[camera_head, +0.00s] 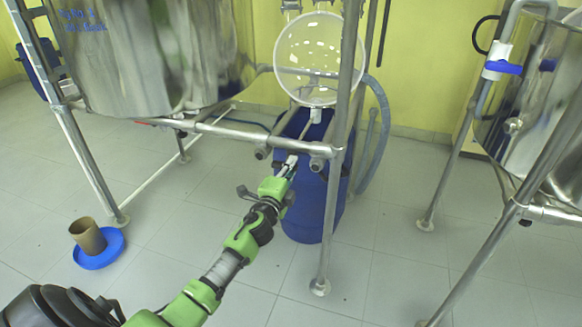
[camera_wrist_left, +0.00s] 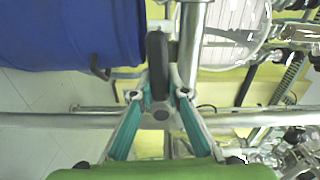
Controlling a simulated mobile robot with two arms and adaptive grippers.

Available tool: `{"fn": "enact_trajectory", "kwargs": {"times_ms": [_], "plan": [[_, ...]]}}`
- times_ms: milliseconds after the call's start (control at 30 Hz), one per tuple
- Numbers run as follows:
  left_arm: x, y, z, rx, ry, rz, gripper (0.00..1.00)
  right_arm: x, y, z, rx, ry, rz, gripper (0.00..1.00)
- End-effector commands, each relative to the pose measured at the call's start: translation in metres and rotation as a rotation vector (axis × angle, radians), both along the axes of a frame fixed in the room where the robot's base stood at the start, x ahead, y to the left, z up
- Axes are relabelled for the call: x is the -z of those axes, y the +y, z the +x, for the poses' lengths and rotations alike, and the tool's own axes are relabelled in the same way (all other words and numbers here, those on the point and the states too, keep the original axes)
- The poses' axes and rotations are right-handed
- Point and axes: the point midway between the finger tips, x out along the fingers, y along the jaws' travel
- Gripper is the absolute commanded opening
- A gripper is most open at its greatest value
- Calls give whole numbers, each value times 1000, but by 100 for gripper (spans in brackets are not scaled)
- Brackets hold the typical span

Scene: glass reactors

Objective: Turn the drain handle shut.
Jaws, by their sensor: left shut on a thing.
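My left gripper (camera_head: 290,163) reaches in from the lower left, below the glass vessel and in front of the blue barrel. In the left wrist view its two teal-sided fingers (camera_wrist_left: 160,92) close in on a dark upright lever (camera_wrist_left: 157,52), which looks like the drain handle. The gripper is shut on it. In the head view the handle is too small and too covered by the fingers to make out. A white drain outlet (camera_head: 316,114) shows under the round glass vessel (camera_head: 310,50). My right gripper is not in view.
The blue barrel (camera_head: 308,215) stands below the outlet, and it also shows in the left wrist view (camera_wrist_left: 70,30). Metal frame legs (camera_head: 335,200) and rails (camera_head: 225,132) surround the gripper. A brown cup on a blue dish (camera_head: 112,255) sits on the floor at left.

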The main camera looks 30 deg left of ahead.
Motion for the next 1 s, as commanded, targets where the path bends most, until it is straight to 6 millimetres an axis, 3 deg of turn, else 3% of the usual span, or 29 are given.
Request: {"fn": "enact_trajectory", "kwargs": {"times_ms": [700,733,800,1000], "plan": [[4,-1,0,1,23,80,0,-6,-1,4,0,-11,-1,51],[4,-1,0,1,23,80,17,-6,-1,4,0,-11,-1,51],[4,-1,0,1,22,79,32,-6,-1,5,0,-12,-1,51],[3,0,0,1,21,77,32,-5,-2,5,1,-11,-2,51]]}}
